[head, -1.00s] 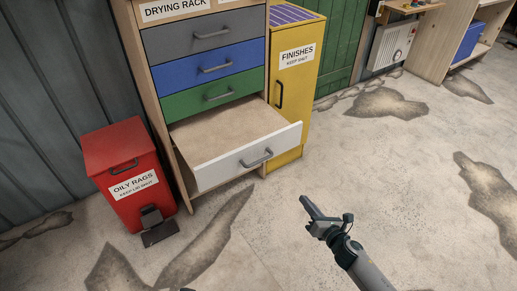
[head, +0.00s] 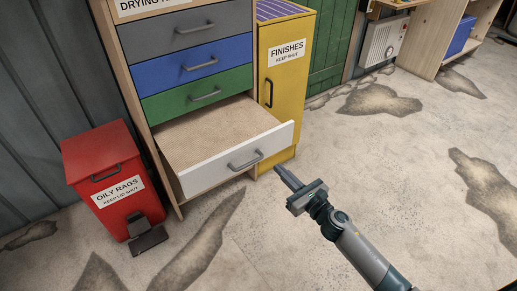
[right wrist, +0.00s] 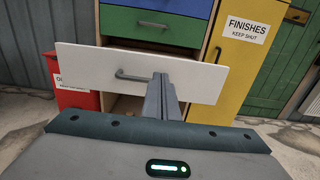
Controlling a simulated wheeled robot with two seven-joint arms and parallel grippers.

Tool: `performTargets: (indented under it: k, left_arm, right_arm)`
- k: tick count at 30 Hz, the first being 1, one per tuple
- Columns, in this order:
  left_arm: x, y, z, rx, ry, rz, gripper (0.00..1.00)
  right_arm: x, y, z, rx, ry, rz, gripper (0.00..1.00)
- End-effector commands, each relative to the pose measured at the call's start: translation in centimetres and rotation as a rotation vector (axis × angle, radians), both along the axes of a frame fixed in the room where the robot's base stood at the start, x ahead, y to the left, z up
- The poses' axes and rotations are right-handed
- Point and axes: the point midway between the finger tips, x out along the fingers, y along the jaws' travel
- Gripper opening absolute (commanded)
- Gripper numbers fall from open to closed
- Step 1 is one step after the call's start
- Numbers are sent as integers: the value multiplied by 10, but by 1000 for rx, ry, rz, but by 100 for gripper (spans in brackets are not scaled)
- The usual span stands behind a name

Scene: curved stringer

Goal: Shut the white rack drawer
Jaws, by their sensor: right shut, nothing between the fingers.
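The white rack drawer (head: 208,173) is pulled well out of the drying rack, and its bare wooden inside shows in the head view. Its grey bar handle (head: 246,160) is on the white front. My right gripper (head: 281,170) is shut and empty, a little to the right of the drawer front. In the right wrist view, the shut fingers (right wrist: 161,92) point at the white front (right wrist: 95,66), just right of its handle (right wrist: 133,77). I cannot tell whether they touch it. My left gripper is out of view.
The grey, blue and green drawers (head: 198,90) above are shut. A red oily rags bin (head: 98,155) with a pedal stands left of the rack. A yellow finishes cabinet (head: 288,82) stands right of it. The stained concrete floor (head: 350,175) in front is clear.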

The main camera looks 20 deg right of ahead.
Motion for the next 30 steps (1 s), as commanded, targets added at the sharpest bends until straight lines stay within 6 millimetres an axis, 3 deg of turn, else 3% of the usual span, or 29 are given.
performTargets:
  k: [21,30]
  left_arm:
    - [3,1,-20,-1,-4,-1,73]
    - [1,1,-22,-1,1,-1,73]
  right_arm:
    - [104,38,1,2,1,-1,0]
    - [123,45,-1,2,2,0,0]
